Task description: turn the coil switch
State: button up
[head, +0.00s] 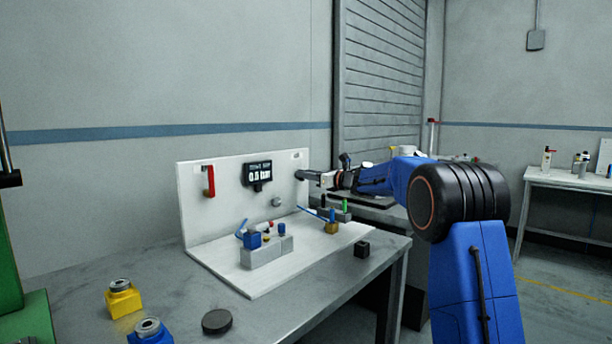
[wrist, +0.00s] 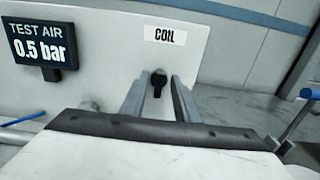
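The coil switch (wrist: 158,82) is a small black knob with its handle pointing down, on a white upright panel (head: 230,215). It sits below a white label reading COIL (wrist: 178,35). My gripper (wrist: 160,92) is open, with one finger on each side of the switch in the wrist view and gaps showing between. I cannot tell how far the fingertips reach along the knob. In the head view my gripper (head: 304,175) is at the panel's right end and hides the switch.
A black display (head: 257,173) on the panel reads TEST AIR 0.5 bar in the wrist view. A red-handled part (head: 210,181) hangs further left. A grey block with blue parts (head: 266,251) stands on the panel's base. A small black block (head: 361,249) lies on the table.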

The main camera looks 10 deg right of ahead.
jog(key=shift+w+a, duration=0.35)
jog(key=shift+w, duration=0.05)
grip_shut()
jog(key=shift+m, duration=0.3)
jog(key=shift+w+d+f+m, duration=0.1)
jog(key=shift+d+m, duration=0.1)
jog(key=shift+m, duration=1.8)
jog(key=shift+w+d+m, duration=0.1)
jog(key=shift+d+m, duration=0.05)
jog(key=shift+m, duration=1.85)
